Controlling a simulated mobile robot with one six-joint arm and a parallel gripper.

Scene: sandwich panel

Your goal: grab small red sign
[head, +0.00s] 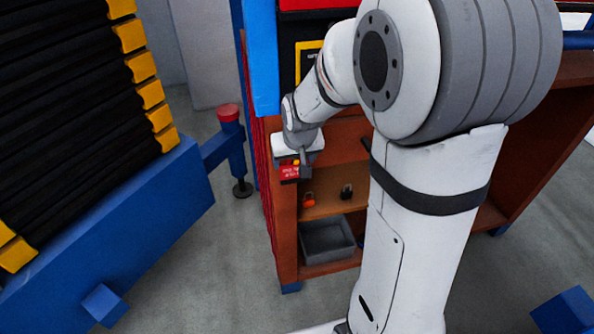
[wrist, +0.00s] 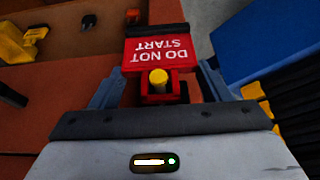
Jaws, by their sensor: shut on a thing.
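The small red sign (wrist: 158,50) with white "DO NOT START" lettering is between the fingers of my gripper (wrist: 158,90) in the wrist view. The lettering appears upside down there. A yellow round part (wrist: 158,79) sits in a red and black piece at the sign's near edge. In the head view the sign (head: 289,173) shows as a small red plate at the end of my gripper (head: 300,165), in front of the left post of the brown cabinet. My gripper is shut on the sign. My arm hides part of the cabinet.
The brown cabinet (head: 286,240) has a shelf with an orange padlock (head: 308,199) and a black padlock (head: 346,191). A grey bin (head: 327,238) stands below. A blue machine frame (head: 130,235) is at the left, with grey floor (head: 235,255) between.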

